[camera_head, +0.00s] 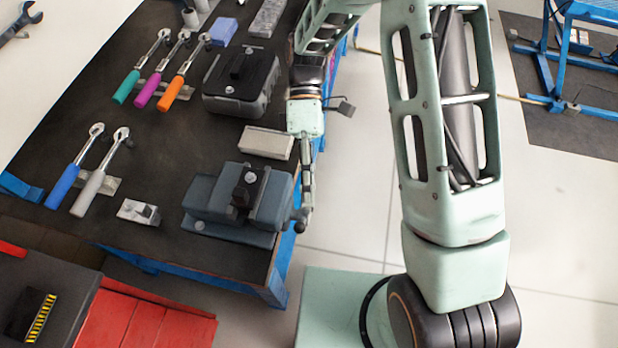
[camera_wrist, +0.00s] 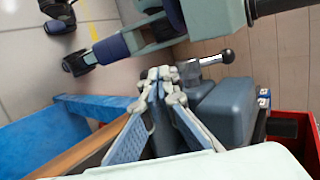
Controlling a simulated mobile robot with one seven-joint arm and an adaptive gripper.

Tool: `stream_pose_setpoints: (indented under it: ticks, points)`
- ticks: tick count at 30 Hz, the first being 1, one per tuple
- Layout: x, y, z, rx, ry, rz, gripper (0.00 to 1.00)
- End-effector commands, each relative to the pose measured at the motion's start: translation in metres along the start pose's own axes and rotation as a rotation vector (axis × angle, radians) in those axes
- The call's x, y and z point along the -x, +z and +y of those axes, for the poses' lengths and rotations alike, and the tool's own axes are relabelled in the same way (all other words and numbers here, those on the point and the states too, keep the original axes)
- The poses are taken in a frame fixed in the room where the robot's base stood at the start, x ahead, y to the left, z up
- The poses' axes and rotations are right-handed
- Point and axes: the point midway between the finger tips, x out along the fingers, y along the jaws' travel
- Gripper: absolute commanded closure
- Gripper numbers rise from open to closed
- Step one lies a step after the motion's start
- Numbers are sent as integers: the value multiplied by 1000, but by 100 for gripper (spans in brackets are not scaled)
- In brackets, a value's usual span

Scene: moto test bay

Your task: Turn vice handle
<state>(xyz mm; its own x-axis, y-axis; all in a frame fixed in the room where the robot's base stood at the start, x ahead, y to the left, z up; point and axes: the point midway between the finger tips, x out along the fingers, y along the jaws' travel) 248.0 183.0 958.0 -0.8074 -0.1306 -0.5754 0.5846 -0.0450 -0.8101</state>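The blue-grey vice (camera_head: 215,197) stands at the bench's near right corner. It also shows in the wrist view (camera_wrist: 225,105). Its handle, a short bar with a dark ball end (camera_wrist: 228,56), sticks out beside the vice body; in the head view the ball (camera_head: 299,226) sits at the vice's right end. My gripper (camera_head: 307,200) points down just right of the vice, close to the handle. In the wrist view my gripper's fingertips (camera_wrist: 161,80) come close together beside the handle's metal part. Whether they hold the handle is hidden.
Several coloured-handled wrenches lie left. A red cabinet (camera_head: 150,318) stands at the front left. Open floor (camera_head: 345,205) lies right of the bench.

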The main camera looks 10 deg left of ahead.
Motion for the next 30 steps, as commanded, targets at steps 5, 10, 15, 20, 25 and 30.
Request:
stream_pose_setpoints:
  ticks: [5,10,15,20,25,30]
  points:
    - [-10,-1,9,30,-164,2,100]
    - [-16,-2,11,29,-152,0,100]
    - [-24,-4,14,30,-149,-1,100]
    - [-31,-6,15,30,-150,-2,100]
    - [-38,-7,16,28,-149,-1,100]
    - [-45,-8,15,29,-149,-2,100]
